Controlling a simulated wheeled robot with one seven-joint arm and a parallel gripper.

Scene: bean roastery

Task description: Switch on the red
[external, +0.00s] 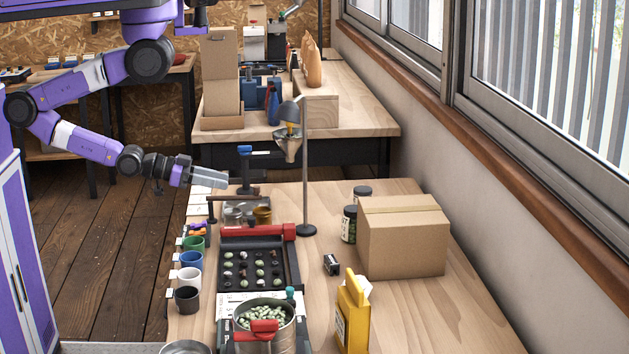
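My gripper (222,179) is in the air over the far left edge of the wooden worktable, its fingers pointing right. The fingers look close together, but I cannot tell whether they are open or shut. A red bar-shaped part (258,231) lies along the far edge of a black tray (292,262), nearer the camera than my gripper. A red handle-like part (265,328) shows in front of the metal pot (242,322) at the near edge. I cannot make out a switch on either red part. My gripper touches neither.
Green (194,244), blue (189,262), white (190,277) and black (187,299) cups line the table's left edge. A stand with a tall pole (306,165) rises mid-table. A cardboard box (402,243) and yellow container (352,315) stand right.

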